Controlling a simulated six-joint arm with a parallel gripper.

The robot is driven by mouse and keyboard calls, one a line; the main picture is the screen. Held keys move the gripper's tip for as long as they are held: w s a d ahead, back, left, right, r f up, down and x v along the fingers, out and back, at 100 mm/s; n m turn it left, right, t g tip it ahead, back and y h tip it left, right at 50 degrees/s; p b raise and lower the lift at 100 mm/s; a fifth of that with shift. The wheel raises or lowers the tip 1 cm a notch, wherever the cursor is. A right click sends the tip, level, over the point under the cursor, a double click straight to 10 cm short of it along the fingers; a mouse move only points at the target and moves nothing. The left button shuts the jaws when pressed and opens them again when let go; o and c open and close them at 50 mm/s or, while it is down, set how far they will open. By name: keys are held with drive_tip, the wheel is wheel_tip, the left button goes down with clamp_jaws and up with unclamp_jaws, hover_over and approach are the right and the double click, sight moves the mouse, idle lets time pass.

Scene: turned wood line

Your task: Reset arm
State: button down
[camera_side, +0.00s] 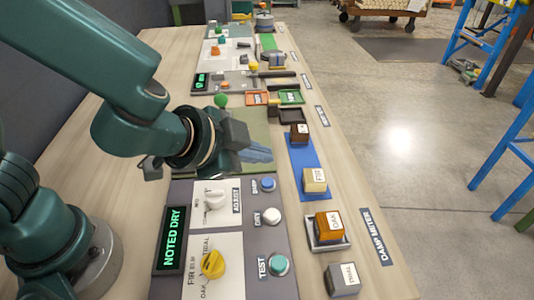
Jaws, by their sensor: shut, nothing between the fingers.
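My gripper (240,138) hangs over the line above a green-grey mat (262,123). It is shut and empty. My wrist hides part of what lies under it. No block touches the gripper. A dark wood block (299,132) and a pale block marked FIR (314,180) stand on a blue strip (303,158), to the right of the gripper. An orange-brown block marked OAK (328,225) sits on a metal plate (313,243). A grey block marked TRIAL (342,279) stands nearest the camera.
A control panel (260,223) has a white knob (215,199), a yellow knob (212,264), buttons in blue, white and teal, and a display (174,236) reading NOTED DRY. Orange (257,98), green (291,97) and black (292,116) trays lie beyond. Bare table (365,270) runs along the right edge.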

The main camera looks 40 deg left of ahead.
drive_tip(key=s+a+r+n+y, duration=0.2)
drive_tip(key=a+r+n, duration=0.1)
drive_tip(key=a+n, duration=0.3)
drive_tip(key=s+a+r+n+y, duration=0.1)
drive_tip(key=a+r+n+y, duration=0.15)
drive_tip(key=a, duration=0.65)
drive_tip(key=s+d+g+h, duration=0.3)
drive_tip(key=s+d+g, duration=0.1)
drive_tip(key=s, duration=0.6)
drive_tip(key=shift+f+n+h, duration=0.35)
drive_tip(key=shift+f+n, duration=0.1)
